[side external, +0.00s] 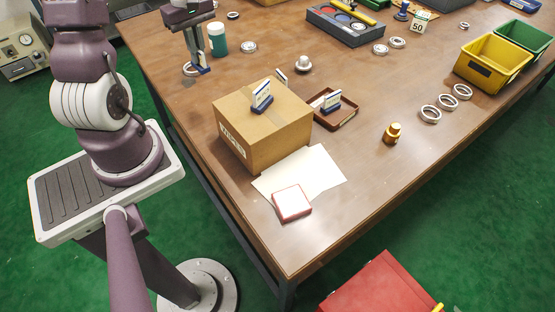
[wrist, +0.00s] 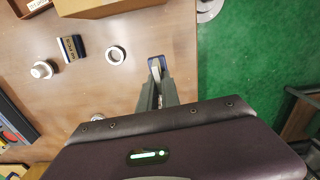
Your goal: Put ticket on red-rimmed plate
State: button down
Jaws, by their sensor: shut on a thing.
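My gripper (side external: 199,63) is at the far left of the table in the side view, shut on a ticket (side external: 203,70), a white card in a blue base. The wrist view shows the held ticket (wrist: 155,62) between the fingertips (wrist: 158,80); the fingers hide part of it. I cannot tell if it touches the table. The red-rimmed plate (side external: 291,203), square with a white top, lies near the front edge, far from my gripper. Similar blue-based cards stand on the cardboard box (side external: 261,97), in the brown tray (side external: 331,102) and behind the box (side external: 281,77).
The cardboard box (side external: 250,142) stands between my gripper and the plate. White sheets (side external: 312,170) lie beside the plate. A ring (wrist: 115,55) lies near my gripper. A teal-and-white cup (side external: 217,39) and a white knob (side external: 303,64) stand nearby. The right front of the table is mostly clear.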

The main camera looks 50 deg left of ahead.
notch_tip(320, 180, up, 10)
jog(key=shift+f, duration=0.1)
jog(key=w+d+m, duration=0.3)
jog(key=w+d, duration=0.1)
jog(key=d, duration=0.3)
jog(key=m, duration=1.6)
send_over(291, 201)
notch_tip(291, 201, down, 21)
jog(key=shift+f, duration=0.15)
